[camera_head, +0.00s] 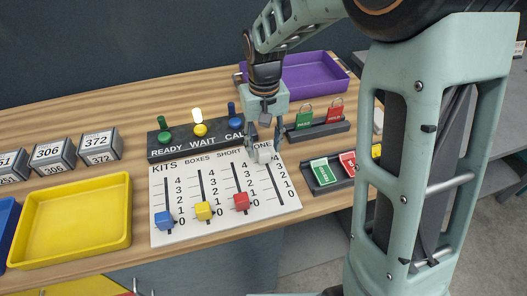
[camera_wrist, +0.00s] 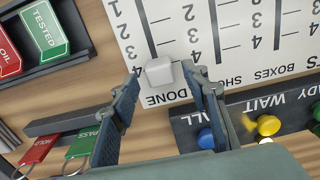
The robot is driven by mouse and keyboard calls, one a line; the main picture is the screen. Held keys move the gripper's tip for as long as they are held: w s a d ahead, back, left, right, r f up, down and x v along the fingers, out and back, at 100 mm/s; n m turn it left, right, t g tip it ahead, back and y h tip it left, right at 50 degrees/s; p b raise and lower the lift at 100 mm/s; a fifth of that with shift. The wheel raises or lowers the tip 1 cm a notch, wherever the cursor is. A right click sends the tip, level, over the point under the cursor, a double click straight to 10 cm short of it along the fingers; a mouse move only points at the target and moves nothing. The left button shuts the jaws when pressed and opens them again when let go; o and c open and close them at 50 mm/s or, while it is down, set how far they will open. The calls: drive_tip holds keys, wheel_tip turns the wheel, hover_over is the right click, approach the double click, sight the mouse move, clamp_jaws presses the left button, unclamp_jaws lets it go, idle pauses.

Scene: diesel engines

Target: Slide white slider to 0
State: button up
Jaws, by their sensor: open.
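The slider board (camera_head: 222,222) is white, with four slots scaled 0 to 4. The white slider (camera_head: 264,153) is a small white cube at the top of the rightmost slot, the DONE column, by the 4 end; it also shows in the wrist view (camera_wrist: 159,71). My gripper (camera_head: 265,147) is over that top end, pointing down. In the wrist view my open gripper (camera_wrist: 161,75) has one finger on each side of the white slider. I cannot tell whether either finger touches it.
Blue (camera_head: 163,219), yellow (camera_head: 203,210) and red (camera_head: 241,201) sliders sit low in the other slots. Behind the board is a dark panel (camera_head: 166,153) with green, yellow and blue knobs. Tag racks (camera_head: 328,184) stand to the right, a yellow tray (camera_head: 128,215) to the left.

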drive_tip(key=shift+f, duration=1.4)
drive_tip(key=shift+c, duration=0.4)
clamp_jaws()
